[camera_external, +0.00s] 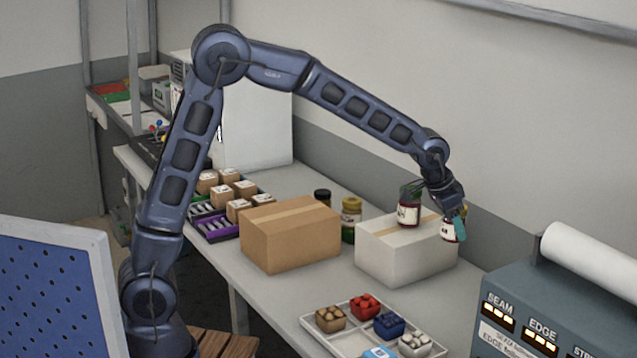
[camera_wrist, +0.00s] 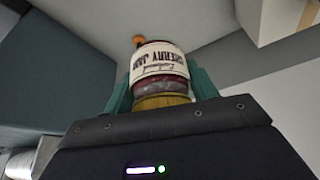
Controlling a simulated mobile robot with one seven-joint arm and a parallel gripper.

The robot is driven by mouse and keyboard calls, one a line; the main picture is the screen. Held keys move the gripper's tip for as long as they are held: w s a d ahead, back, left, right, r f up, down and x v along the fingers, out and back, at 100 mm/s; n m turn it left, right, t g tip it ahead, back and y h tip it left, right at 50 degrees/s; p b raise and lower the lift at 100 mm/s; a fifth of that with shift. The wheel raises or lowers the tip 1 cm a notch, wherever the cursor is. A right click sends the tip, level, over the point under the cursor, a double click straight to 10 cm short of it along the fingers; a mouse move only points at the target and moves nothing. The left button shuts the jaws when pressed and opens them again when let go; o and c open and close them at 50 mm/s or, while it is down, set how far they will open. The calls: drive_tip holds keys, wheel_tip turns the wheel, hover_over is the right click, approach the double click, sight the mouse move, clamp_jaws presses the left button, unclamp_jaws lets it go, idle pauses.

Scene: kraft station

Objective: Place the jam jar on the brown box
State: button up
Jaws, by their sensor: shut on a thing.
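My gripper (camera_external: 459,224) is shut on a jam jar (camera_external: 449,230) at the right end of the white box. Whether the jar touches anything below is unclear. The closed brown box (camera_external: 290,243), taped along its top, stands on the table to the left of the white box. Its top is clear. My gripper is well to its right.
A dark-lidded red jar (camera_external: 409,209) stands on the white box (camera_external: 396,256). A compartment tray (camera_external: 318,338) lies in front; a labelled machine (camera_external: 545,295) stands at right.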

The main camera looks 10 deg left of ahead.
drive_tip(key=w+a+r+n+t, duration=0.1)
drive_tip(key=w+a+r+n, duration=0.25)
drive_tip(key=w+a, duration=0.7)
wheel_tip(320, 180, up, 8)
drive_tip(key=n+t+y, duration=0.1)
drive_tip(key=n+y, duration=0.2)
drive_tip(key=n, duration=0.4)
hover_over(293, 211)
drive_tip(key=s, duration=0.2)
drive_tip(key=f, duration=1.9)
drive_tip(key=shift+w+a+f, duration=0.15)
drive_tip(key=shift+a+f, duration=0.1)
drive_tip(key=shift+a, duration=0.05)
drive_tip(key=shift+f, duration=0.1)
drive_tip(key=o, duration=1.2)
drive_tip(key=shift+o, duration=0.2)
